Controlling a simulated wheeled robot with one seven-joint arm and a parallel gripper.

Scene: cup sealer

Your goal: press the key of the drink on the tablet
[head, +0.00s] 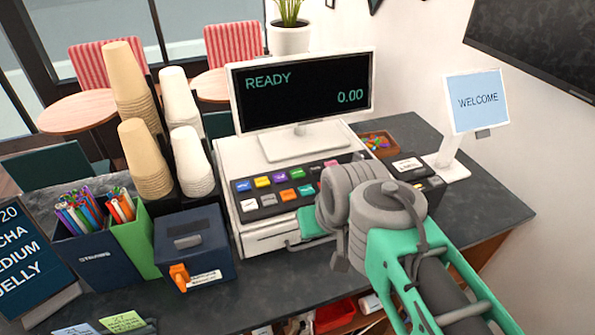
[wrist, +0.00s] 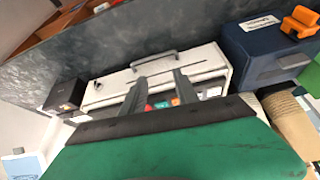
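The dark tablet (head: 22,255) stands at the left edge of the head view, cut off. The white cash register (head: 232,160) stands in the middle of the counter with rows of coloured keys (head: 280,178). My arm covers the right part of the keys; their labels are too small to read. In the wrist view my gripper (wrist: 160,78) has its two fingers apart, with nothing between them, over the register. A few keys (wrist: 162,104) show between the fingers.
The register's screen (head: 300,90) reads "READY 0.00". Left of it stand stacked cups (head: 145,160), a dark blue box (head: 192,240) with an orange tap, and straw holders (head: 132,240). A small black box (head: 418,175) and a welcome sign (head: 478,100) stand to the right.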

